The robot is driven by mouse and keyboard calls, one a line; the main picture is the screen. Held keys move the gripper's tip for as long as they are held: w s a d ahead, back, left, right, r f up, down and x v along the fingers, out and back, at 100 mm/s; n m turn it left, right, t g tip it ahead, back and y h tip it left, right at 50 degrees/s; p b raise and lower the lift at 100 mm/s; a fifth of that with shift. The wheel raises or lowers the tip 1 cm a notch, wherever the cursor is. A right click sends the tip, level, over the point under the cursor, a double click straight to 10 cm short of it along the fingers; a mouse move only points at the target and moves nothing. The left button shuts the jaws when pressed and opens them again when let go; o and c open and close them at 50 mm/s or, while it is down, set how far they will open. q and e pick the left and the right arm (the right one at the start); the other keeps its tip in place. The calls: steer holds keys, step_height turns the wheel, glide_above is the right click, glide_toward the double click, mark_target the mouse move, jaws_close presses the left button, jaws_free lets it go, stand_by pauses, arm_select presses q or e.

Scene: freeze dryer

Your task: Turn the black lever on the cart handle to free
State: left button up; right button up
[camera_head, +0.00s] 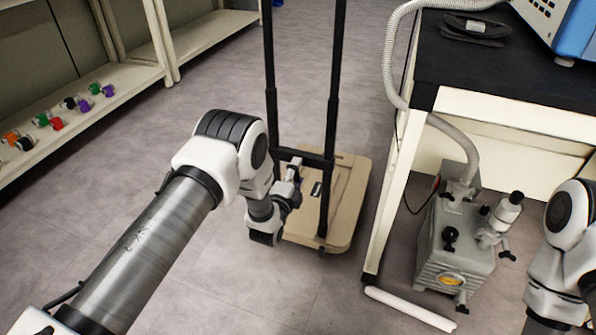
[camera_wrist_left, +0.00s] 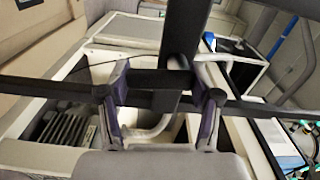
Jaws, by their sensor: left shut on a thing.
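The cart has a tan platform (camera_head: 345,200) on the floor and a tall black handle (camera_head: 333,110) with two uprights and a low crossbar (camera_head: 318,161). My left gripper (camera_head: 291,178) is at the crossbar, between the uprights. In the left wrist view its two fingers (camera_wrist_left: 162,108) stand apart on either side of a short black piece (camera_wrist_left: 160,82) at the bars, which looks like the black lever. The gripper is shut on it. The lever's exact angle cannot be told, and in the head view my gripper hides it. My right gripper is not in view.
A black-topped table (camera_head: 480,65) with a pale frame stands right of the cart, its leg close to the platform. A grey vacuum pump (camera_head: 455,245) with a hose sits under it. Shelves (camera_head: 95,110) with coloured items line the left. Floor left of the cart is clear.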

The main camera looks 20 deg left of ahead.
arm_select(q)
steer(key=shift+a+m, duration=0.15)
steer(key=shift+m, duration=0.35)
steer(key=shift+f, duration=0.1)
steer(key=o, duration=1.2)
steer(key=shift+c, duration=0.2)
steer(key=s, duration=1.2)
steer(key=shift+a, duration=0.2)
